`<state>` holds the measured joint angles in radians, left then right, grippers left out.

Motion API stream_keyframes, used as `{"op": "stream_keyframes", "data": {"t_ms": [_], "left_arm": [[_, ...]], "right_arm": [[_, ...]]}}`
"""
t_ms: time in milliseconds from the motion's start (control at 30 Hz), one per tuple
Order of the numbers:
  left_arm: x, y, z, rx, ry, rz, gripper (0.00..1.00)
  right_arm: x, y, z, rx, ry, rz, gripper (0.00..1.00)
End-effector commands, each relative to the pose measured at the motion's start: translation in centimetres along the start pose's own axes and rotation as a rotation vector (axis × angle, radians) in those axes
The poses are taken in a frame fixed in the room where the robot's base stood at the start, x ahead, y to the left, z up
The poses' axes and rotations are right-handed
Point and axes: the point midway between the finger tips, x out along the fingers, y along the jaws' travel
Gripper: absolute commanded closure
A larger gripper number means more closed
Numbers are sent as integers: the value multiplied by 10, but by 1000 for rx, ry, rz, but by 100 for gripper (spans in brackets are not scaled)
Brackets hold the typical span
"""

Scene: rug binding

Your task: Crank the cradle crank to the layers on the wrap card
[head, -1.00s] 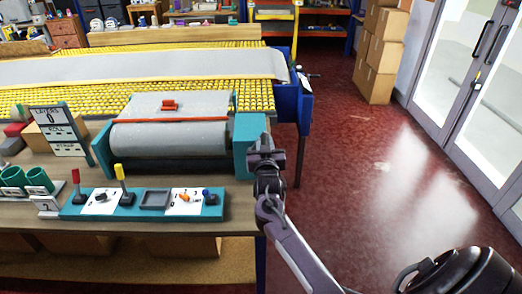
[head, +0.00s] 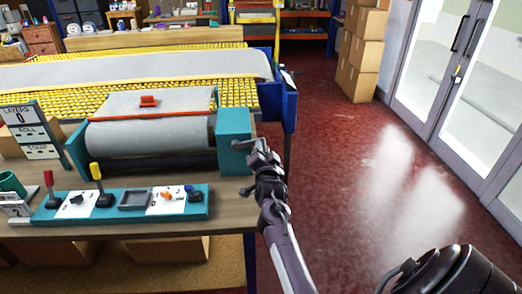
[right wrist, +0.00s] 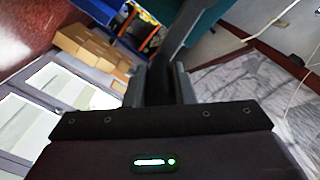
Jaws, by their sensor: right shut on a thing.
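The cradle (head: 150,137) holds a grey roll between teal end blocks on the bench. The crank (head: 243,143) shows as a short grey arm at the right teal block. My right gripper (head: 260,155) is shut on the crank's handle, just right of that block. In the right wrist view a dark bar (right wrist: 160,82) stands between the fingers. The counter sign (head: 32,129) at the left appears to read layers 0. A small white card (head: 17,207) at the left edge looks to bear a 2. My left gripper is not in view.
A teal control panel (head: 125,203) with levers and knobs lies along the bench's front. A yellow roller table (head: 190,92) with a grey rug strip lies behind the cradle. Cardboard boxes (head: 358,55) stand at the back right. The red floor (head: 350,180) right of the bench is clear.

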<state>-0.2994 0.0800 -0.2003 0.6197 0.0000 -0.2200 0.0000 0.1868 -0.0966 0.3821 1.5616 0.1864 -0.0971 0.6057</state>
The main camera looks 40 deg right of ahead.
Motion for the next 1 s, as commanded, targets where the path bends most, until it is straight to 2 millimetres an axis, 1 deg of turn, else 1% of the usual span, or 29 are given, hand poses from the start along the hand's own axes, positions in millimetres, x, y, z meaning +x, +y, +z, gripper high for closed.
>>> {"op": "stream_keyframes", "data": {"t_ms": [33,200,800,833,967,1000], "left_arm": [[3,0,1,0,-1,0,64],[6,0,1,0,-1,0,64],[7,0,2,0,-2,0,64],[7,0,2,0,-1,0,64],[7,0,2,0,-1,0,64],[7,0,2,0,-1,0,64]], "right_arm": [[-1,6,5,-6,-5,5,100],[-1,9,7,-9,-5,5,100],[-1,11,9,-12,-5,6,100],[-1,11,9,-12,-5,7,74],[-1,10,8,-11,-4,5,56],[0,10,8,-11,-3,4,56]]}}
